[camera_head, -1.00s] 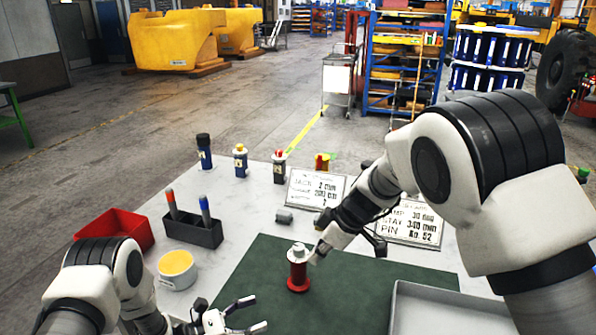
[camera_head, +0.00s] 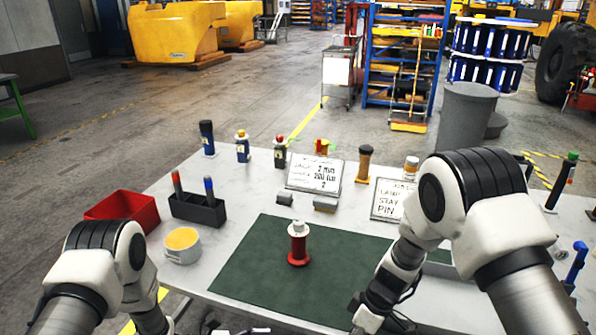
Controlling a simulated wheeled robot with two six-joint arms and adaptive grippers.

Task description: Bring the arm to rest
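My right arm (camera_head: 440,205) comes in from the right and bends down to the front of the table. Its gripper (camera_head: 368,316) is low at the bottom edge, over or near the front of the green mat (camera_head: 262,275), and whether its fingers are apart does not show clearly. My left arm (camera_head: 105,265) is bent low at the left. Only bits of its gripper (camera_head: 236,330) show at the bottom edge; the rest is cut off. A red spool-like part with a pale top (camera_head: 298,245) stands upright on the mat, apart from both grippers.
A red bin (camera_head: 125,212), a dark pen holder (camera_head: 197,208) and a yellow-topped pot (camera_head: 183,246) stand at the left of the table. Several small bottles, a brown cylinder (camera_head: 364,163) and two sign cards (camera_head: 315,174) line the back. My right arm hides part of the right side.

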